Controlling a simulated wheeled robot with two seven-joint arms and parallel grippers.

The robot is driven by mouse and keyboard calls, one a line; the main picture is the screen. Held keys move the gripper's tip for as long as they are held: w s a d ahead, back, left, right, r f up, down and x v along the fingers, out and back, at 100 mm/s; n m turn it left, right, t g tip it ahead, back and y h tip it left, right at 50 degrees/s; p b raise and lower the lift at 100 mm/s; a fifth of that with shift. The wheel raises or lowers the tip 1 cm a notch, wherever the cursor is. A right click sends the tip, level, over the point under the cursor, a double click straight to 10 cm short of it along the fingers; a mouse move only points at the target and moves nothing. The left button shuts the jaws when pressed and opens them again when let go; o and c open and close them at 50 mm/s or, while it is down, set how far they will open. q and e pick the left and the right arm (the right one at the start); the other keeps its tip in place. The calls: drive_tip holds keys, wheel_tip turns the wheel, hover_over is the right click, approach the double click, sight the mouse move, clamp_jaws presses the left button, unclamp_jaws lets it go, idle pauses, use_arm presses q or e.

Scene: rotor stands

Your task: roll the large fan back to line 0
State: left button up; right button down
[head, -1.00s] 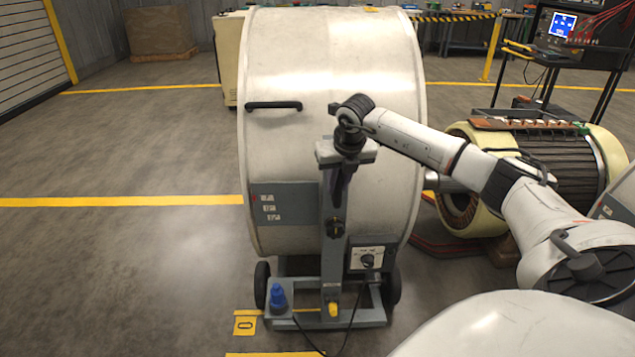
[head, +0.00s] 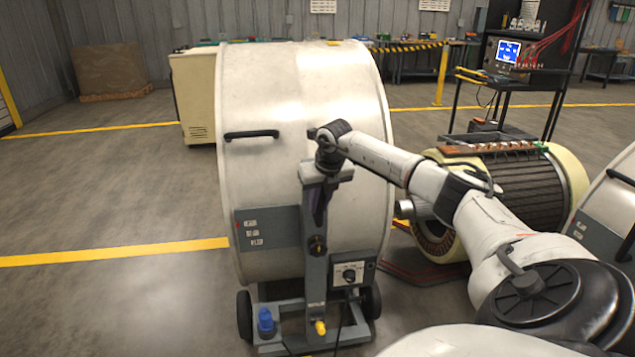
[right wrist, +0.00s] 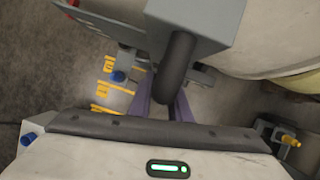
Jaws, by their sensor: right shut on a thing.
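The large fan (head: 290,90) is a big pale drum on a grey wheeled stand, upright in the middle of the head view. Its upright post (head: 315,270) faces me. My right gripper (head: 319,204) is at the top of that post, in front of the drum. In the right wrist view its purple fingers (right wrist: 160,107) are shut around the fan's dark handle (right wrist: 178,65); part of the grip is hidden. Several yellow floor marks (right wrist: 108,90) lie left of the fingers in that view. Their numbers are too small to read. My left gripper is not in view.
A cream ring-shaped machine with dark windings (head: 515,190) lies right of the fan. Another pale drum (head: 610,200) stands at the right edge. A cream cabinet (head: 192,95) stands behind the fan. The floor at left is clear, crossed by a yellow line (head: 120,253).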

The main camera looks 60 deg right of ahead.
drive_tip(key=shift+w+d+r, duration=0.1)
drive_tip(key=shift+d+r, duration=0.15)
drive_tip(key=c, duration=2)
unclamp_jaws()
drive_tip(key=o, duration=0.4)
drive_tip(key=shift+f, duration=0.2)
drive_tip(key=shift+c, duration=0.2)
drive_tip(key=shift+r, duration=0.1)
drive_tip(key=v, duration=1)
drive_tip(key=shift+p, duration=0.3)
drive_tip(key=shift+a, duration=0.15)
